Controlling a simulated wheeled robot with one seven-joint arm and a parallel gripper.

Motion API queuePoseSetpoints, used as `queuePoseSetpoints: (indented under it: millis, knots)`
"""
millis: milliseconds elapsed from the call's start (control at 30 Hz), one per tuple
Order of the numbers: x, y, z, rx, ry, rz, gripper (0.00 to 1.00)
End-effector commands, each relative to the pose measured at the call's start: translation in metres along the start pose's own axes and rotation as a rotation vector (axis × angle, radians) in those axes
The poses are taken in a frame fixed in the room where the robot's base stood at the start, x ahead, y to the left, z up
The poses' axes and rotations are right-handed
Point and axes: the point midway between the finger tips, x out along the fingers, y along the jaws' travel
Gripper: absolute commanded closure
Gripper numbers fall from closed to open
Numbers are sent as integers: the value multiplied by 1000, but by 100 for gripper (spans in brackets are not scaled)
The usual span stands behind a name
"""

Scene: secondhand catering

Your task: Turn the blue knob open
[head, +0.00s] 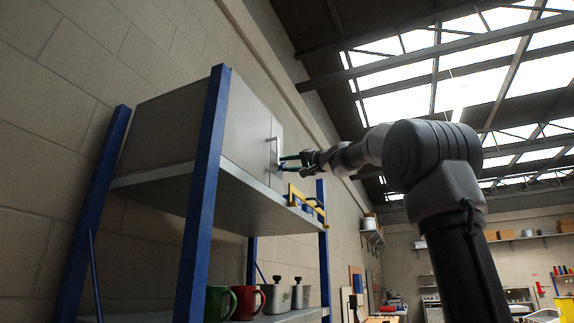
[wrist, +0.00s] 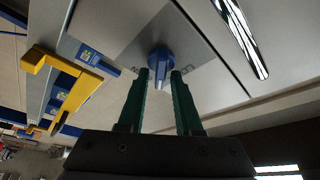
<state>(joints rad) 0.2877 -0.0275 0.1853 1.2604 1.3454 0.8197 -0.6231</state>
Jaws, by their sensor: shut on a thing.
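The blue knob (wrist: 161,60) sits on a light grey panel on the front of the grey cabinet (head: 190,125). In the wrist view my gripper (wrist: 160,77) has its two green fingers on either side of the knob, shut on it near the fingertips. The knob's grip bar points along the fingers. Dark lettering beside the knob is partly covered by the fingertips and cannot be read fully. In the head view my gripper (head: 286,163) is at the cabinet front, and the knob is too small to make out clearly.
A shiny bar handle (wrist: 240,38) is right of the knob. A yellow bracket-like object (head: 306,202) stands on the shelf (head: 160,182) below my gripper; it also shows in the wrist view (wrist: 62,85). Blue posts (head: 203,195) support the shelf. Mugs (head: 246,300) stand on the lower shelf.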

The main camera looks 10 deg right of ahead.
Motion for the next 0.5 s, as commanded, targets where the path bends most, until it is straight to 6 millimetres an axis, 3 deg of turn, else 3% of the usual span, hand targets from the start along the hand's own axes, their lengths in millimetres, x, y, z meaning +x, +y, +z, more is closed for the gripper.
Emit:
queuePoseSetpoints:
  millis: [500]
  knots:
    - [0, 4, 1, 425, -2, 179, 100]
